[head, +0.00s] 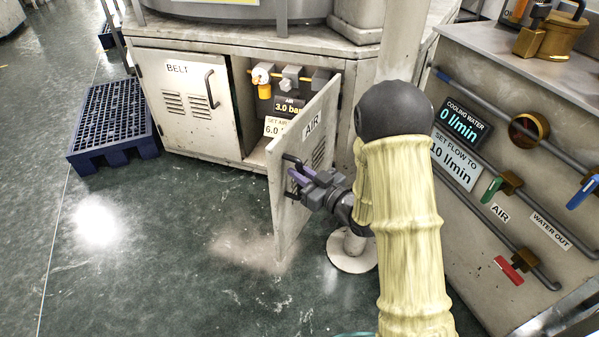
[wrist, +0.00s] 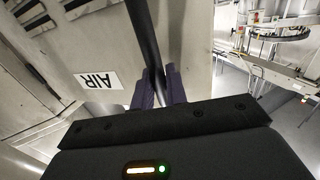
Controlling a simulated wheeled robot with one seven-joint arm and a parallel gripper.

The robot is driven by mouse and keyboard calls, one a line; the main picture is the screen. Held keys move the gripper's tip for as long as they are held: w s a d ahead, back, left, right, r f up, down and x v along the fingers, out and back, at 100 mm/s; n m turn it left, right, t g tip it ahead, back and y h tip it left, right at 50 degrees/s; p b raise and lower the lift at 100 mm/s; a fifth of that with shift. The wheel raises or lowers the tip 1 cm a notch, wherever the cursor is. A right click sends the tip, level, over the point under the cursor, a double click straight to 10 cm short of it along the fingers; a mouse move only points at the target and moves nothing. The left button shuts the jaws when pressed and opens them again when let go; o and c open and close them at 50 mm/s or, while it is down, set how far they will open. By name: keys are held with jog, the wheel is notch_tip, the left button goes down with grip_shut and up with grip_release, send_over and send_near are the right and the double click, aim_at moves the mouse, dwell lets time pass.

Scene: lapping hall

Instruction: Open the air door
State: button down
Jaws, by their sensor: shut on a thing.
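The air door (head: 303,167), a pale metal panel labelled AIR with vent slots, stands swung out from the cabinet in the head view. Its label also shows upside down in the wrist view (wrist: 98,80). My gripper (head: 298,178) is at the door's outer face. Its purple fingers are shut on the dark bar handle (wrist: 145,35), which runs between them in the wrist view. Part of the handle is hidden by the fingers. Behind the door, the open compartment shows a regulator with a yellow bowl (head: 264,90) and a display reading 3.0 bar (head: 290,108).
The closed BELT door (head: 186,100) is left of the opening. A blue pallet (head: 110,122) lies on the floor at far left. A panel with valves and pipes (head: 500,190) stands close on the right. A post base (head: 351,252) is near the door. Floor at front left is clear.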

jog(key=shift+w+d, duration=0.1)
jog(key=c, duration=1.5)
grip_release()
jog(key=shift+w, duration=0.1)
jog(key=shift+s+a, duration=0.2)
jog(key=p+v, duration=0.8)
jog(key=v, duration=0.9)
jog(key=shift+p, duration=0.3)
jog(key=shift+s+d, duration=0.1)
jog(key=shift+d, duration=0.15)
jog(key=shift+a+r, duration=0.1)
